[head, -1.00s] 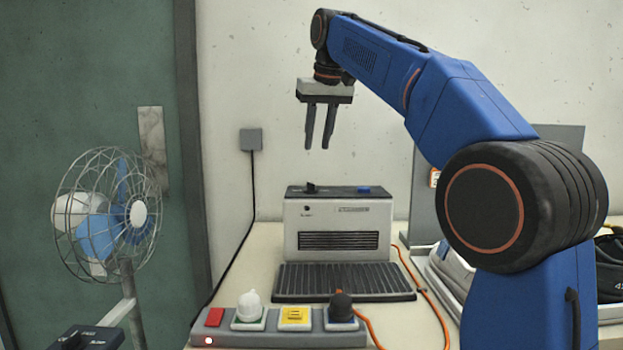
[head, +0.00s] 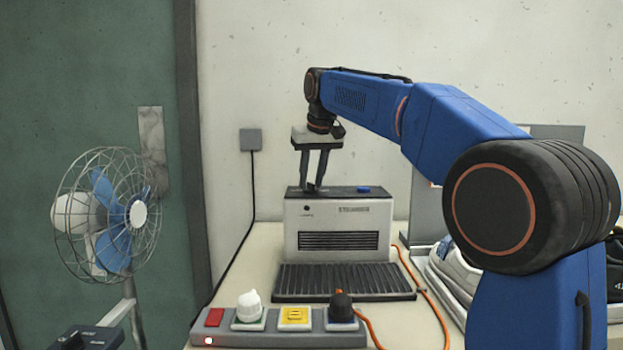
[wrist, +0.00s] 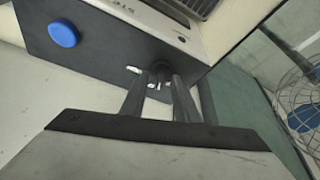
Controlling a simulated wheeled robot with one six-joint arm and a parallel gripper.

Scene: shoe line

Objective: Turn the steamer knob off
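The steamer (head: 338,228) is a pale grey box with a dark top, a front vent and a blue button (head: 363,189). Its black knob (wrist: 160,68) stands on the dark top, with small white marks beside it in the wrist view. My gripper (head: 312,187) points down at the left part of the steamer's top. In the wrist view my gripper (wrist: 161,82) has its two fingers apart, with the knob at and between the fingertips. I cannot tell whether they touch it. In the head view the fingers mostly hide the knob.
A dark ribbed tray (head: 343,293) lies before the steamer. A power strip (head: 270,338) with plugs and a red switch runs along the front. An orange cable (head: 428,290) passes on the right. Shoes (head: 452,275) stand at right; a caged fan (head: 105,215) at left.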

